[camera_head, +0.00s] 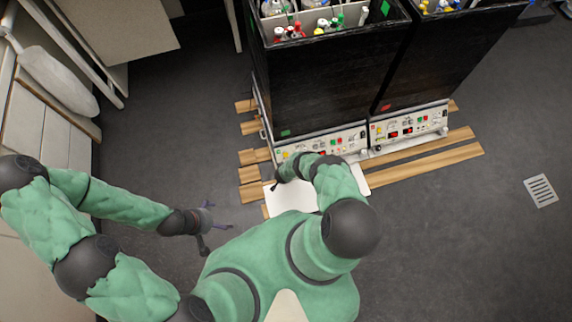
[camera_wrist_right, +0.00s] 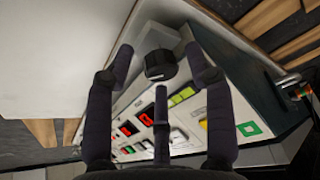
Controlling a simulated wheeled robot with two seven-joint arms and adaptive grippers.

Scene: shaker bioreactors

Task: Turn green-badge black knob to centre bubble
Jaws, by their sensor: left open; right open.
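The black knob (camera_wrist_right: 160,65) shows in the right wrist view on the pale control panel, between the spread fingertips of my right gripper (camera_wrist_right: 158,58). The fingers are open, with a gap seen on each side of the knob; I cannot tell how far off it is in depth. A green badge (camera_wrist_right: 249,129) sits on the same unit. In the head view the green badge (camera_head: 285,132) is on the left black cabinet (camera_head: 325,85), and my right forearm and hand cover part of its panel. My left gripper (camera_head: 208,231) is open and empty over the floor. I cannot make out the bubble.
A second cabinet with a red badge (camera_head: 386,107) stands to the right. A white board (camera_head: 288,198) lies in front of the left unit. Wooden slats (camera_head: 430,158) run under the units. Bottles stand on top. Open floor and a drain grate (camera_head: 540,190) are at right.

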